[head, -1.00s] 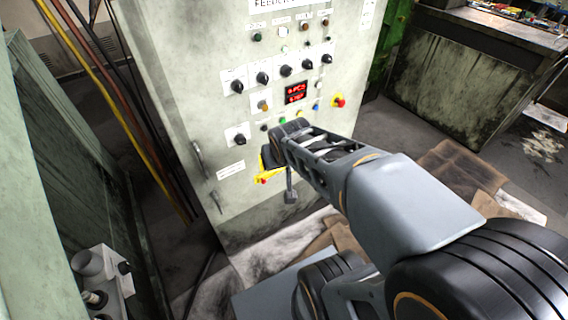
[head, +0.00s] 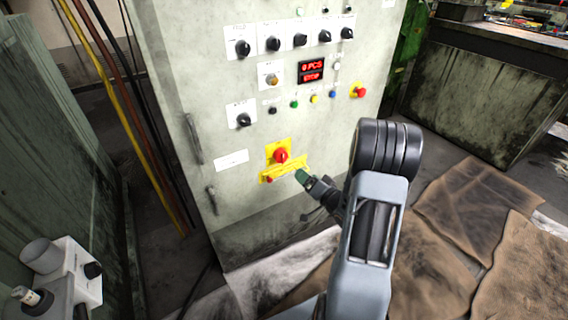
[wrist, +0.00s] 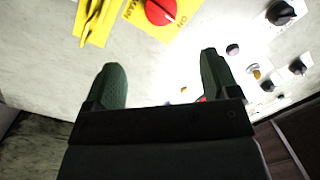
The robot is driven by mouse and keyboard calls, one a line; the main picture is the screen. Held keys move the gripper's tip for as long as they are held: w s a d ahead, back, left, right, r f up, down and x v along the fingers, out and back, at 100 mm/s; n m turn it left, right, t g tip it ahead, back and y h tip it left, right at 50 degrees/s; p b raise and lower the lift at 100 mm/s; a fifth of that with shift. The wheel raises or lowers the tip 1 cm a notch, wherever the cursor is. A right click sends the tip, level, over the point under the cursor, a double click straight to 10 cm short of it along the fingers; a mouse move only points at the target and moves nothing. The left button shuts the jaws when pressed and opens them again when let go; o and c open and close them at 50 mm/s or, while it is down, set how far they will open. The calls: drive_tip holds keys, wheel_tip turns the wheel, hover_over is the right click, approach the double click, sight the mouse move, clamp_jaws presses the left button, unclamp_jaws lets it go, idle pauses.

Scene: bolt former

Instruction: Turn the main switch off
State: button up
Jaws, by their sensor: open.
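The main switch is a red rotary knob (head: 281,156) on a yellow plate, low on the grey-green cabinet front. In the wrist view the red knob (wrist: 160,11) shows at the top edge, beyond the fingertips, with part of "ON" lettering beside it. A yellow strip with a small red spot (head: 284,170) sits just below the plate. My gripper (head: 302,176) is just right of and below the knob in the head view, apart from it. In the wrist view my gripper (wrist: 162,75) has its two green fingers wide apart with nothing between them.
Black selector knobs (head: 272,44), a red display (head: 311,71), small coloured buttons (head: 294,104) and a red emergency button (head: 360,90) are above the switch. A cabinet handle (head: 193,138) is at left. A grey box with controls (head: 75,270) stands at lower left.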

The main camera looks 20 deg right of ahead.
sight(284, 157)
drive_tip(key=b+x, duration=0.1)
drive_tip(key=x, duration=1.2)
drive_tip(key=shift+a, duration=0.1)
drive_tip(key=shift+b, duration=0.3)
drive_tip(key=c, duration=0.9)
